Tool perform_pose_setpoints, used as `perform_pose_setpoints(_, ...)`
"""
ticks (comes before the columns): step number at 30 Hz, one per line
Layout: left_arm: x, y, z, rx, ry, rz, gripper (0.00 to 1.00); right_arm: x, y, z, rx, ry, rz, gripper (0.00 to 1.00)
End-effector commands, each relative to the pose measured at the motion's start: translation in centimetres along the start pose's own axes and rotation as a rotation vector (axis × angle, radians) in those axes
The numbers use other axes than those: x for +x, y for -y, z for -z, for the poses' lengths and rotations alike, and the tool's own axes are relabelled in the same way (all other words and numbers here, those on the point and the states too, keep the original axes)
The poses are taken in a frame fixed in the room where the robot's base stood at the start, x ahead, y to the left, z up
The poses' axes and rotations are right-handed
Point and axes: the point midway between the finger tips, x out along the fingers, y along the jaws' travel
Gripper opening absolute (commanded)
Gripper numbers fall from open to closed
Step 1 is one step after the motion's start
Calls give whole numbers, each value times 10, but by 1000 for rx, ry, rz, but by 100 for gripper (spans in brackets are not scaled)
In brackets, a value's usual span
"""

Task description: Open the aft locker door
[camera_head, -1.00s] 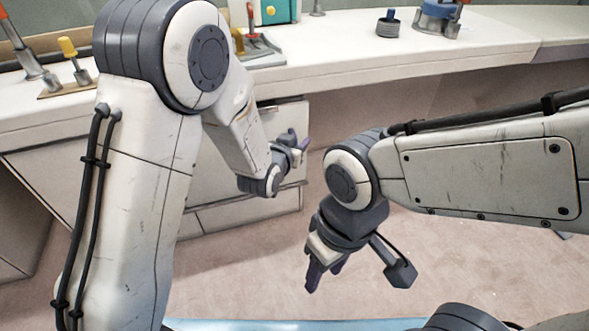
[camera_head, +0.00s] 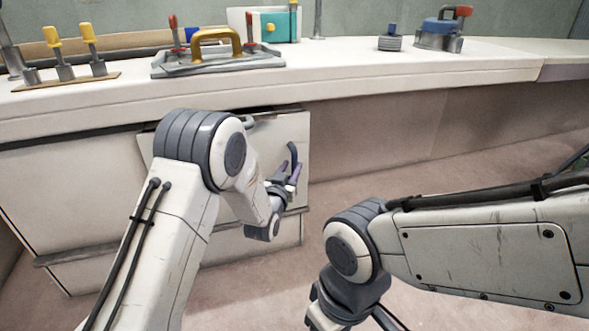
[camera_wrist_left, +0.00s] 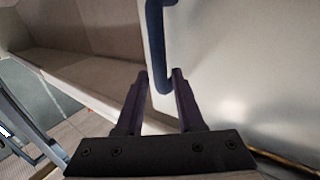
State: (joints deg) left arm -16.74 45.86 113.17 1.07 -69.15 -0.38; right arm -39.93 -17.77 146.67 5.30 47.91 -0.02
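The aft locker door (camera_head: 293,130) is a pale panel under the counter, partly hidden behind my left arm. Its dark blue curved handle (camera_head: 293,157) stands near the door's right side. My left gripper (camera_head: 292,174) is at the handle's lower end, fingers apart. In the left wrist view, the handle (camera_wrist_left: 155,45) runs down to the open gripper (camera_wrist_left: 159,74), its lower end showing between the fingertips. I cannot tell whether the fingers touch it. The door face (camera_wrist_left: 245,75) fills the right of that view. My right gripper is mostly cut off at the bottom edge of the head view.
The white counter (camera_head: 400,72) overhangs the locker. It carries a grey tray with a yellow handle (camera_head: 215,46), yellow-topped posts (camera_head: 90,45), a teal box (camera_head: 280,26) and a blue-topped device (camera_head: 438,33). The floor right of the locker is clear.

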Motion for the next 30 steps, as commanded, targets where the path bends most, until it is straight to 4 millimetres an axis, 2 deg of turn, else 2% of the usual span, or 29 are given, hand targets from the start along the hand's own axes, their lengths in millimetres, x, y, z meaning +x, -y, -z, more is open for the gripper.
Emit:
perform_pose_setpoints(1,9,0,-3,0,-4,0,37,9,-1,0,0,0,0,50)
perform_pose_setpoints(7,31,0,-2,0,-1,0,37,17,-1,-1,0,0,0,50)
perform_pose_setpoints(18,37,0,0,0,2,0,37,18,-1,-1,0,0,0,50)
perform_pose_setpoints(19,37,0,0,0,2,0,33,18,-1,-1,0,0,0,50)
perform_pose_setpoints(21,37,0,0,0,2,0,6,18,-1,-1,0,0,0,50)
perform_pose_setpoints(22,37,0,0,0,2,0,0,18,-1,-1,0,0,0,50)
perform_pose_setpoints(30,37,0,0,0,2,0,0,18,-1,-1,0,0,0,50)
